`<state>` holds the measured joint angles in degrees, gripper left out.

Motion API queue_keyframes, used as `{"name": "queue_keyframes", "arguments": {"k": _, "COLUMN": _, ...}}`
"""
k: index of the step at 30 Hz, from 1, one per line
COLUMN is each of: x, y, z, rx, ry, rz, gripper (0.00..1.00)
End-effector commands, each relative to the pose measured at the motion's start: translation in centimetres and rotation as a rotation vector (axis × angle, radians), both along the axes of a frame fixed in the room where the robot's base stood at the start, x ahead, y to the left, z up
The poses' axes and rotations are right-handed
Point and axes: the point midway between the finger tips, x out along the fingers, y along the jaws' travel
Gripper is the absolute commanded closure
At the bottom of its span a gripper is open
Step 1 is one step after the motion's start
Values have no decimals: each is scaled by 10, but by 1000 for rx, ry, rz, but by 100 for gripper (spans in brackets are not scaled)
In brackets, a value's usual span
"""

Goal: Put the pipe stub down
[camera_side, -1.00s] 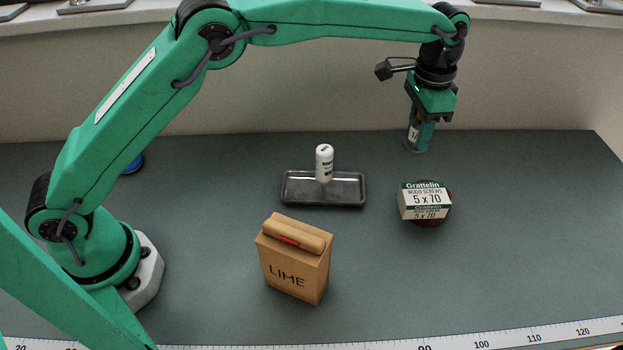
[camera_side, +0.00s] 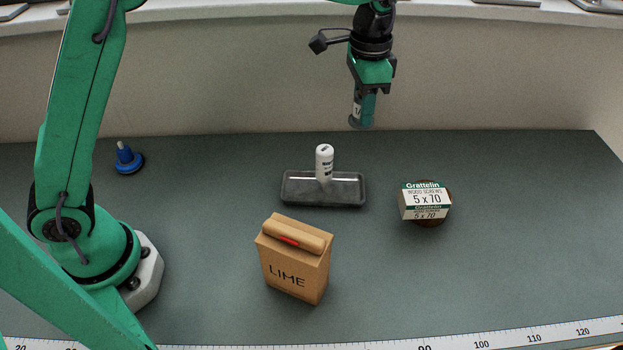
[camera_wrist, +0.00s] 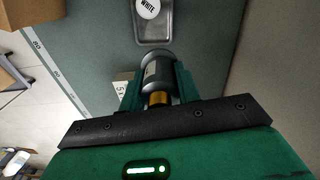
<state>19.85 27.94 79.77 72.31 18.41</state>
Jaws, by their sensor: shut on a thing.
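The fingers hide part of the stub.
A grey metal tray (camera_side: 346,197) holds a white bottle (camera_side: 324,165). A Grattelin screw box (camera_side: 424,199) sits on a round brown thing (camera_side: 440,219). A LIME carton (camera_side: 291,268) stands in front, a blue object (camera_side: 128,160) back left. The bench (camera_side: 530,220) is clear at right.

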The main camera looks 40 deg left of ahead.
Motion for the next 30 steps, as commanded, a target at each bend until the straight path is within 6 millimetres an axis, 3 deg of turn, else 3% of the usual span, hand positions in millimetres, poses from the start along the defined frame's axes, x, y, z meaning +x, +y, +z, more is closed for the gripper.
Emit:
{"name": "queue_keyframes", "arguments": {"k": 18, "x": -91, "y": 81, "z": -1, "rx": -1, "ry": -4, "rz": 25, "gripper": 100}}
{"name": "queue_keyframes", "arguments": {"k": 30, "x": -153, "y": 117, "z": -15, "rx": 0, "ry": -4, "rz": 36, "gripper": 100}}
